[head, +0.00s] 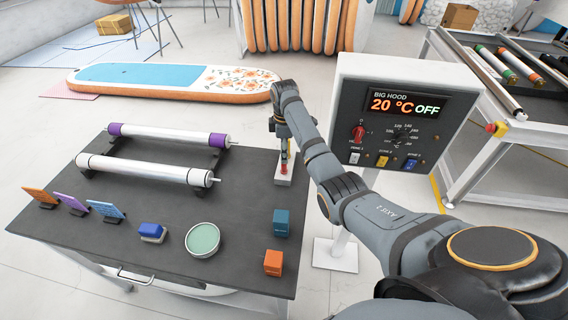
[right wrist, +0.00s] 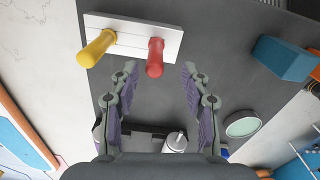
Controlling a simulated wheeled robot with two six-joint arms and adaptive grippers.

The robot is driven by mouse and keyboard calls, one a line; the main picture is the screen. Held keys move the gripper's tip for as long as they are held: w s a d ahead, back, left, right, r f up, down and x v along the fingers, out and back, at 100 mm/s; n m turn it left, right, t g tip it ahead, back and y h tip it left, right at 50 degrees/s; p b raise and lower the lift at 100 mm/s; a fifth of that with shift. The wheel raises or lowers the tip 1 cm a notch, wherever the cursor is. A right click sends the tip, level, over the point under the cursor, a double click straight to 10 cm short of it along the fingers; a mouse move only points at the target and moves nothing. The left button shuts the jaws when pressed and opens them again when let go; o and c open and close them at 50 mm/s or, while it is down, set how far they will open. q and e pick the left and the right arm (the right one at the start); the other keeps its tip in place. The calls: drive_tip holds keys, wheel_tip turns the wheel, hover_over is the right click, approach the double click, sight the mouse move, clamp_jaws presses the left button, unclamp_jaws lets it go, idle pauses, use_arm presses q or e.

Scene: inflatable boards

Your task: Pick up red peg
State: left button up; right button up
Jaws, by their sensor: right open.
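The red peg (right wrist: 155,57) stands in a white block (right wrist: 168,40) beside a yellow peg (right wrist: 96,48) in the right wrist view. In the head view the red peg (head: 284,169) shows low on the white block (head: 284,181), at the table's right edge. My right gripper (right wrist: 159,72) is open and empty, pointing down over the block. Its fingertips lie either side of the red peg's line in the wrist view; I see no contact. In the head view the right gripper (head: 283,150) partly hides the pegs. My left gripper is not in view.
The dark table (head: 130,245) also holds two white rollers (head: 145,169), a green round dish (head: 203,240), a blue stamp (head: 151,231), a teal block (head: 281,222) and an orange block (head: 273,262). A control box (head: 400,120) stands right of the table, close to my right arm.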

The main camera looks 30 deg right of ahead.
sight(284, 166)
drive_tip(key=shift+w+f, duration=0.25)
drive_tip(key=shift+f, duration=0.45)
drive_tip(key=shift+w+f, duration=0.3)
drive_tip(key=shift+f, duration=0.05)
drive_tip(key=shift+w+f, duration=0.15)
drive_tip(key=shift+f, duration=0.05)
drive_tip(key=shift+s+f+p, duration=0.2)
drive_tip(key=shift+f+p, duration=0.2)
drive_tip(key=shift+f, duration=0.1)
drive_tip(key=shift+s+f+p, duration=0.2)
drive_tip(key=shift+f+p, duration=0.15)
drive_tip(key=shift+f, duration=0.15)
wheel_tip(284, 166, down, 3)
drive_tip(key=shift+d+r, duration=0.1)
drive_tip(key=shift+r, duration=0.05)
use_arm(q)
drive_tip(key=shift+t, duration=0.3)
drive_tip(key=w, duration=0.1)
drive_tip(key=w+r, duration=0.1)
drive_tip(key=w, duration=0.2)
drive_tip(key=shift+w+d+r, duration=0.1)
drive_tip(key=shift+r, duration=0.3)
use_arm(e)
clamp_jaws()
